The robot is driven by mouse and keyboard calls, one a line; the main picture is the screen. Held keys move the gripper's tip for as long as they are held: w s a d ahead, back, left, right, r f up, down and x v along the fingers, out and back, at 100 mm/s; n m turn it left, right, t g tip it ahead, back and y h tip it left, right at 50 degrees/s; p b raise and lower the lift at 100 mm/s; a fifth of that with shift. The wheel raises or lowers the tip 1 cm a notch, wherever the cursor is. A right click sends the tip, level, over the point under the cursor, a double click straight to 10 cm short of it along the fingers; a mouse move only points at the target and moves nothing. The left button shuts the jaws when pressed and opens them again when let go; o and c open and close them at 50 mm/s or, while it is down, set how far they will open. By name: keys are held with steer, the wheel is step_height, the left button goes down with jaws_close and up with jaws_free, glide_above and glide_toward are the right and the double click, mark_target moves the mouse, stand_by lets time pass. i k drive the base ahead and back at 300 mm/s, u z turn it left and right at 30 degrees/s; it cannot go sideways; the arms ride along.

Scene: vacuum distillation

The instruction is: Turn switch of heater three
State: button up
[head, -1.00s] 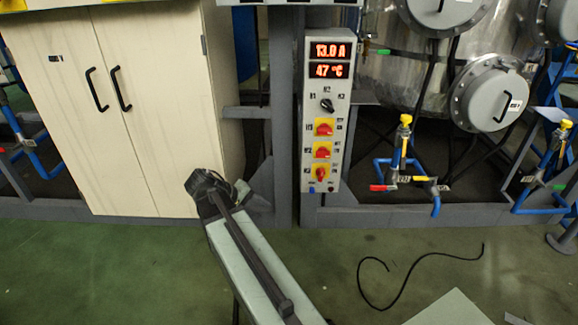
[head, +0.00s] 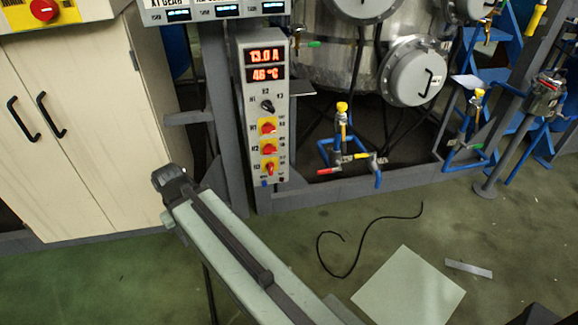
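The narrow grey control panel (head: 282,118) stands upright left of centre in the head view.
A black selector knob (head: 267,106) and red displays sit higher on the panel. A beige cabinet (head: 85,120) stands left, a steel vessel (head: 335,60) and blue pipes with valves right. A black cable (head: 350,272) and a pale sheet (head: 408,288) lie on the green floor.

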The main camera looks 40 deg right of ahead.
mark_target(270, 166)
steer(key=z, duration=1.4)
steer(key=k, duration=1.15)
steer(key=u, duration=1.7)
steer(key=i, duration=1.05)
steer(key=z, duration=0.1)
